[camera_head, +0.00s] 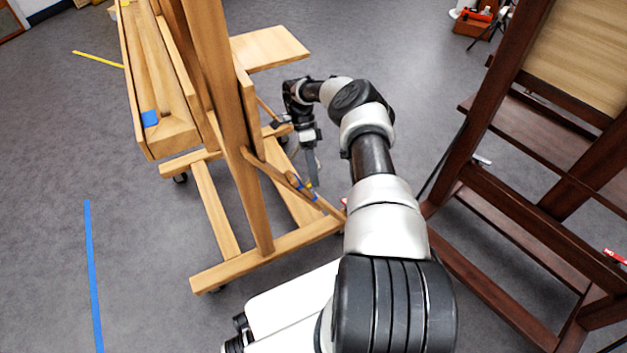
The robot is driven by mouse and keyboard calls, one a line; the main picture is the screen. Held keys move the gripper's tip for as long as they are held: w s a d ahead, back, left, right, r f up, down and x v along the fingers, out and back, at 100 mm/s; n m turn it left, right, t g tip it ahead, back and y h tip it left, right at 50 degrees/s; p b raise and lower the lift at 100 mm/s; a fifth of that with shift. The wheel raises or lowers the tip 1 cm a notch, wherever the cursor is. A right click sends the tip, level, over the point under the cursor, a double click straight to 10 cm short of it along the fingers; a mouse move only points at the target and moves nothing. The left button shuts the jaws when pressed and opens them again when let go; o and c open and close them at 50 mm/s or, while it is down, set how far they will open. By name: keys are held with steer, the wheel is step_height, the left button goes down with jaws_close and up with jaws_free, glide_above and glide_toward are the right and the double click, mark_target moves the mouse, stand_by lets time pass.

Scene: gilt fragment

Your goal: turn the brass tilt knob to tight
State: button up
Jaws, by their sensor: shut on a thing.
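My arm reaches forward from the bottom of the view to the right side of a light wooden easel (209,70). My gripper (280,123) is small and dark at the far end of the arm, close against the easel's lower frame behind the upright. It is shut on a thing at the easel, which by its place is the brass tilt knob. The knob itself is hidden by the gripper and wrist, so its turn cannot be read. The easel stands upright on its wheeled base.
A dark wooden easel (480,200) stands close on the right of my arm. The light easel's slanted brace (280,176) and base beam (268,258) lie below and left of my wrist. Open grey floor with blue tape (92,270) lies at left.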

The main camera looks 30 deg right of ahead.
steer(key=shift+f+m+g+b, duration=0.1)
steer(key=shift+m+g+b, duration=0.2)
steer(key=shift+g, duration=0.3)
stand_by(0.3)
steer(key=o, duration=1)
